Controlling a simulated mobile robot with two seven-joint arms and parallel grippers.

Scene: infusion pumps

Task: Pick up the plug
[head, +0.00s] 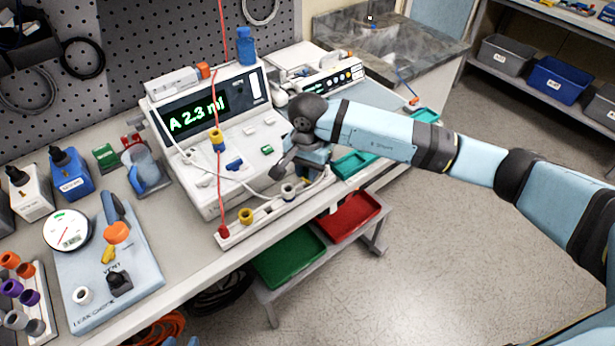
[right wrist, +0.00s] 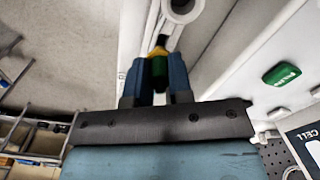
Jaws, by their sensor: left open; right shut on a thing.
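My right gripper (head: 290,172) is over the front of the infusion pump (head: 232,150). In the right wrist view its two blue fingers (right wrist: 160,78) are shut on a small green plug (right wrist: 159,66) with a yellow and dark end. In the head view the gripper and arm hide this plug. A white ring-shaped part (right wrist: 182,9) lies just beyond the fingertips. My left gripper (head: 182,342) shows only as blue tips at the bottom edge, apart from the plugs.
A white rail (head: 262,222) with several coloured sockets runs along the bench's front edge. A green tray (head: 290,260) and red tray (head: 348,215) sit below. A blue-grey board (head: 105,275) with a gauge lies at the left. Open floor is at the right.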

